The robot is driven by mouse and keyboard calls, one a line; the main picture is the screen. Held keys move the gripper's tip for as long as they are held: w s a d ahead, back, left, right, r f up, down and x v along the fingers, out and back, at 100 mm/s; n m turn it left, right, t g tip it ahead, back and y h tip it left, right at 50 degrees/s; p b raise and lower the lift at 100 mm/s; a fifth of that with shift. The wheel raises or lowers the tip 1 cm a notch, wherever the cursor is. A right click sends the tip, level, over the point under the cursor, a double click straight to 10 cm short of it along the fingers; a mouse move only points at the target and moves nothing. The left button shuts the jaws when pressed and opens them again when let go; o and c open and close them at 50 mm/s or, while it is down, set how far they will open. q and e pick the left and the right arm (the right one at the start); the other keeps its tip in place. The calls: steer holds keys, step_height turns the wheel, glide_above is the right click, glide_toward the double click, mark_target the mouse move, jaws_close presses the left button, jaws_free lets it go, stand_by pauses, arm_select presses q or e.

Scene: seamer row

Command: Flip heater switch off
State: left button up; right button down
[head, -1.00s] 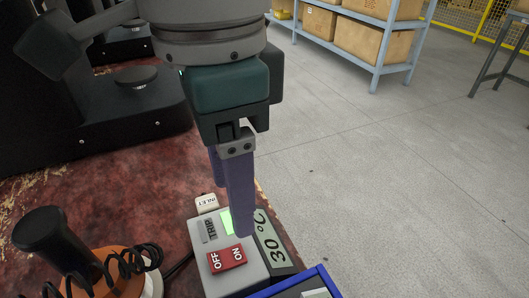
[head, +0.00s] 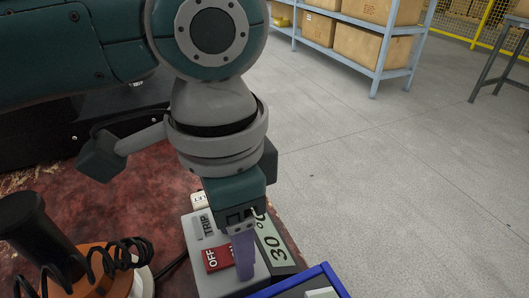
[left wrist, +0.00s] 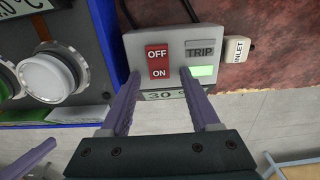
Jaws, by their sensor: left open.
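The red heater switch (head: 212,260) sits on a light grey control box (head: 205,284) at the table's edge. In the left wrist view the switch (left wrist: 158,62) shows OFF at the top and ON at the bottom; I cannot tell which end is pressed in. My left gripper (head: 244,272) points down over the box, and its finger hides the ON end in the head view. In the left wrist view the left gripper (left wrist: 161,72) is open and empty, its purple fingers on either side of the switch. Contact is unclear.
A 30 °C display (head: 272,243), a TRIP label (left wrist: 200,50) and a lit green panel (left wrist: 203,71) are by the switch. A blue-edged panel (head: 318,280) is close on the right. An orange base with a coiled black cord (head: 95,270) stands left.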

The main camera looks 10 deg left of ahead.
arm_select(q)
jaws_close()
stand_by(0.3)
steer(key=h+p, duration=0.1)
steer(key=p, duration=0.2)
steer(key=shift+s+a+r+t+p, duration=0.3)
steer(key=shift+r+t+p, duration=0.05)
steer(key=shift+t, duration=0.05)
steer(key=shift+f+t+h+p, duration=0.1)
steer(key=shift+t+h+p, duration=0.35)
steer(key=shift+h, duration=0.25)
steer(key=shift+f, duration=0.1)
jaws_free()
